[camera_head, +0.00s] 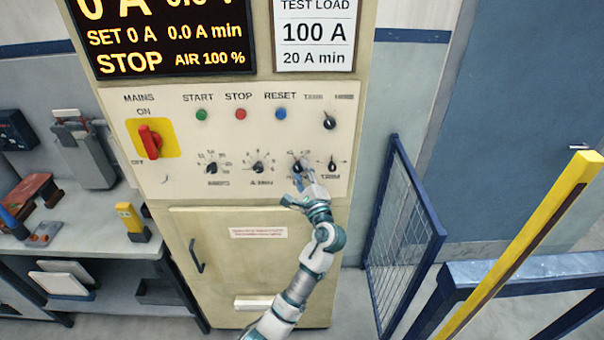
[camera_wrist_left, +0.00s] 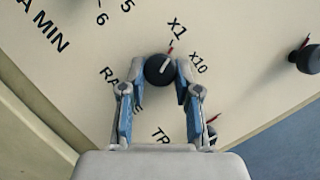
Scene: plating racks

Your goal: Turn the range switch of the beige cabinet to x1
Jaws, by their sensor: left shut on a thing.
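The beige cabinet (camera_head: 180,240) stands in front of me, its control panel facing me. The range switch (camera_wrist_left: 159,72) is a small black knob with a white line and a red tip. In the left wrist view its red tip points up and slightly right, toward the x1 label (camera_wrist_left: 176,29); the x10 label (camera_wrist_left: 198,63) lies to the right. My left gripper (camera_wrist_left: 158,82) is shut on the knob, one blue-padded finger on each side. In the head view my left gripper (camera_head: 302,178) covers part of the switch. My right gripper is not in view.
A trim knob (camera_head: 332,167) sits close to the right of the switch, and the A MIN knob (camera_head: 258,168) to the left. A red mains switch (camera_head: 150,142) is further left. A blue mesh gate (camera_head: 402,240) and a yellow post (camera_head: 520,250) stand right of the cabinet.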

